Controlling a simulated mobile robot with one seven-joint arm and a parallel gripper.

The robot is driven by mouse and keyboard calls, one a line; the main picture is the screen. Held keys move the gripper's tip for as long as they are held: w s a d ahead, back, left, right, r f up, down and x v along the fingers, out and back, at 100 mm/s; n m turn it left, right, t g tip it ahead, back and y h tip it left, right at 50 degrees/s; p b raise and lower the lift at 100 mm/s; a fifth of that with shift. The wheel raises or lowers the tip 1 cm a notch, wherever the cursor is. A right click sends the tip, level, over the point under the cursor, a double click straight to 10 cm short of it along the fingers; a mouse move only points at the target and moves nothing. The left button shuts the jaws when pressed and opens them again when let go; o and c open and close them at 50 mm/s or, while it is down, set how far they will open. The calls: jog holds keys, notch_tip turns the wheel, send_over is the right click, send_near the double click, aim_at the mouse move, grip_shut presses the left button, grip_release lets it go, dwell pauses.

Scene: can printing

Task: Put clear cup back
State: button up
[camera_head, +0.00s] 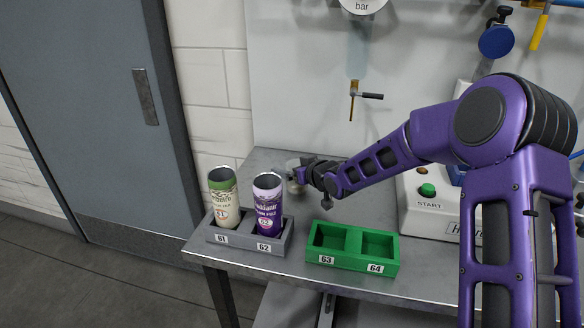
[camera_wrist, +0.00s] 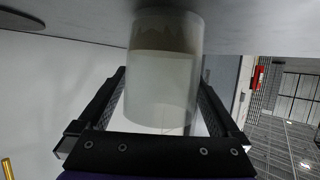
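The clear cup (camera_wrist: 162,80) fills the middle of the wrist view, with a frosted, pale body and a darker band near its upper edge in the picture. My gripper (camera_wrist: 162,95) has one finger on each side of it, close against its walls with no clear gap, so it looks shut on the cup. In the head view my gripper (camera_head: 305,174) is low over the back left of the metal table. The cup (camera_head: 292,170) shows there only faintly beside the fingers. Whether its base touches the table is hard to tell.
A grey holder (camera_head: 222,238) at the table's left front holds a green-and-cream can (camera_head: 224,199) and a purple can (camera_head: 268,206). A green holder (camera_head: 345,262), with both slots empty, stands right of it. A box with a green start button (camera_head: 427,190) is at right.

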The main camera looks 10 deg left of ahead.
jog(key=shift+d+r, duration=0.15)
jog(key=shift+r, duration=0.15)
jog(key=p+v, duration=0.1)
jog(key=v, duration=1)
jog(key=shift+s+d+p, duration=0.2)
jog(key=shift+s+p, duration=0.1)
jog(key=shift+p, duration=0.05)
jog(key=shift+r, duration=0.1)
